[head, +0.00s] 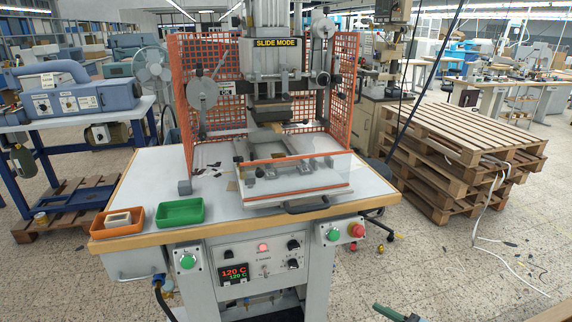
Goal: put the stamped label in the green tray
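The green tray (180,212) sits on the left front of the press table and looks empty. An orange tray (118,222) stands just left of it and holds a small pale block or stack (118,218). The stamping press (275,60), marked SLIDE MODE, stands at the back of the table. Its sliding bed (295,188) with a front handle is below the press head. I cannot make out a stamped label for certain; a small tan piece (273,127) shows under the press head.
Orange mesh guards (200,95) flank the press. A grey block (184,187) and dark scraps lie on the white tabletop (150,180). A control panel (262,262) reads 120 C, with green buttons and a red stop knob (356,230). Wooden pallets (460,135) stand right; floor in front is partly clear.

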